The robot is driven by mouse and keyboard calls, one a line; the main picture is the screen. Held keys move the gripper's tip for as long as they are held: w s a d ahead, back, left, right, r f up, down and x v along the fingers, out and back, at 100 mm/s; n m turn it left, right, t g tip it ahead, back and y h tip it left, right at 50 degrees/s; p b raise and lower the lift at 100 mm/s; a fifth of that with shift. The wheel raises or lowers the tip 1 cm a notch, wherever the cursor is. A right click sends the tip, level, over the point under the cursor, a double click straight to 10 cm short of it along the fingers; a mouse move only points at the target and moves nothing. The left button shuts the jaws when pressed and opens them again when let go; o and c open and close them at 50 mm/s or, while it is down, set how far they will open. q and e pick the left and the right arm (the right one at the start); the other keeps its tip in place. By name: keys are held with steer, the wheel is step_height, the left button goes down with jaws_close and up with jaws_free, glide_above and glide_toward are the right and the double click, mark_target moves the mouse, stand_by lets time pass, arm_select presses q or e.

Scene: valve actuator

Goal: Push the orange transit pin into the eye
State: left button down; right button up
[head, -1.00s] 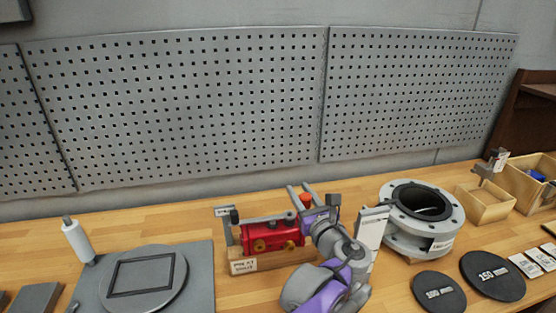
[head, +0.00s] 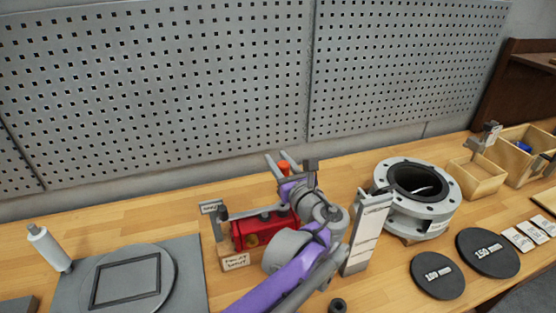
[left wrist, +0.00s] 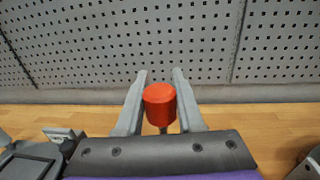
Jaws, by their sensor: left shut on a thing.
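The orange transit pin (head: 284,167) shows as a short orange cylinder between the fingers of my left gripper (head: 283,158). In the left wrist view the pin (left wrist: 160,103) stands upright between both fingers, and my left gripper (left wrist: 159,74) is shut on it. A short grey part shows below the orange head; its lower end is hidden. The red actuator (head: 247,235) sits on a wooden stand below and left of the gripper, partly covered by my left arm. I cannot make out the eye. My right gripper is not in view.
A grey flanged ring (head: 446,207) and a white labelled plate (head: 366,236) stand to the right of my arm. Black discs (head: 438,275) lie at the front right, wooden bins (head: 472,182) behind. A grey mat (head: 190,262) lies at left. A perforated panel (head: 160,85) backs the bench.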

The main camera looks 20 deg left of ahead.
arm_select(q)
steer(key=shift+f+b, duration=1.65)
steer(key=shift+f, duration=1.25)
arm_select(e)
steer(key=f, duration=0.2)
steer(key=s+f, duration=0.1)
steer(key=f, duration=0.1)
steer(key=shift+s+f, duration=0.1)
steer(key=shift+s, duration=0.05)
arm_select(q)
steer(key=shift+f+b, duration=1.25)
steer(key=shift+f, duration=0.95)
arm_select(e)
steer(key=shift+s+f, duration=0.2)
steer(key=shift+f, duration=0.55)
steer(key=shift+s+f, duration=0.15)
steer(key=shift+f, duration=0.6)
arm_select(q)
steer(key=shift+c, duration=2.2)
jaws_free()
steer(key=v, duration=1)
steer(key=shift+s+d+b, duration=0.25)
steer(key=shift+s+b, duration=0.05)
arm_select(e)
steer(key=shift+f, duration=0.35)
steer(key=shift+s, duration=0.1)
